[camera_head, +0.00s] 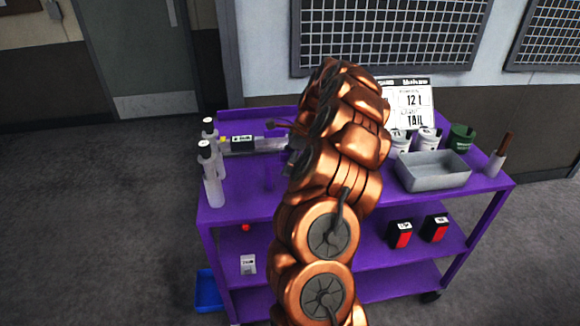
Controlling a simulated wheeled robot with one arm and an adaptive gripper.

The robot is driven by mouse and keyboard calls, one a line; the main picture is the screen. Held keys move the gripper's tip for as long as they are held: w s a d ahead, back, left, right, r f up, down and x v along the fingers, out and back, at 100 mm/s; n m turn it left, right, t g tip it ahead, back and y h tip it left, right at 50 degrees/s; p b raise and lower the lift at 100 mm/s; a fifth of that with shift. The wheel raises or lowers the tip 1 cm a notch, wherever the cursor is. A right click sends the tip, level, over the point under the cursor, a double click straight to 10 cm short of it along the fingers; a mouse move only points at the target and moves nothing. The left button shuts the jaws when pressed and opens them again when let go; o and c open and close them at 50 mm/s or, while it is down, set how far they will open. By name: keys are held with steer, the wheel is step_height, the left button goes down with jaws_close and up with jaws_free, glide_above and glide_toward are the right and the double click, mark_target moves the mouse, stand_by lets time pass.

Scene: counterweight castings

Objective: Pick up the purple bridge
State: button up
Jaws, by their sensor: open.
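A small purple shape (268,178), perhaps the purple bridge, stands on the purple cart top just left of my arm. It is hard to tell from the cart's own purple surface, and its outline is unclear. My gripper (290,146) is over the cart top, at the left side of my copper arm. It is open, mostly hidden by the arm, with only dark parts showing. It appears above and slightly right of the purple shape. I cannot tell whether they touch.
The purple cart (482,192) has lower shelves. White bottles (214,182) stand at its left edge, beside a grey device (262,143). A grey tray (432,170), white tubs (400,142), a green tub (461,138) and a sign (408,98) are on the right. A blue bin (208,291) sits on the floor.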

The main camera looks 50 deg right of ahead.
mark_target(287, 152)
jaws_close()
stand_by(0.4)
steer(key=shift+r, duration=0.1)
steer(key=shift+r+b, duration=0.85)
steer(key=shift+r, duration=0.65)
steer(key=shift+s+r, duration=0.1)
steer(key=shift+r, duration=0.1)
steer(key=s+a+r+b, duration=0.1)
steer(key=s+a+b, duration=0.4)
steer(key=s+a, duration=0.4)
steer(key=shift+s+a+r, duration=0.2)
steer(key=shift+s+a, duration=0.15)
steer(key=shift+s, duration=1.45)
